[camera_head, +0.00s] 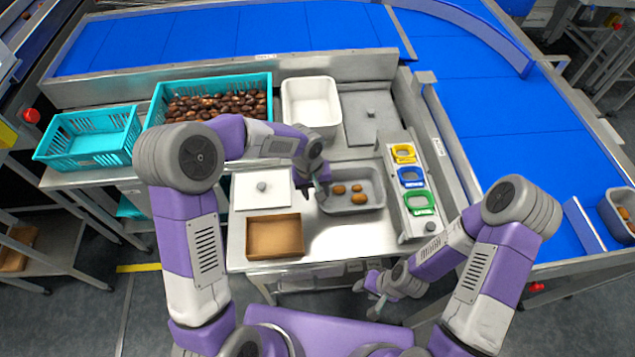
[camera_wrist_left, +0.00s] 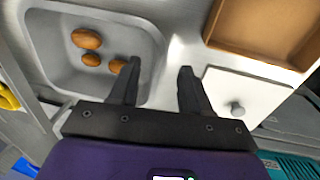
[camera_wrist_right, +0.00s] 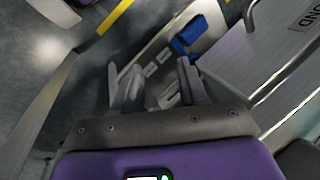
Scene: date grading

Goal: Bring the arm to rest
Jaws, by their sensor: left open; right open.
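My left gripper (camera_head: 314,188) is over the worktable, at the left edge of a grey tray holding several brown dates (camera_head: 358,198). In the left wrist view its fingers (camera_wrist_left: 158,85) are apart with nothing between them. One finger overlaps the edge of the grey tray (camera_wrist_left: 160,48) in that view. My right gripper (camera_head: 368,300) hangs low in front of the worktable, clear of the top. In the right wrist view its fingers (camera_wrist_right: 155,85) are apart and empty.
The steel worktable (camera_head: 325,235) also bears a brown tray (camera_head: 275,257), a white lidded board (camera_head: 240,190), a white bin (camera_head: 336,128) and yellow, blue and green rings (camera_head: 410,176). Teal crates (camera_head: 75,158) stand left, one full of dates. Blue conveyors (camera_head: 540,130) run behind and right.

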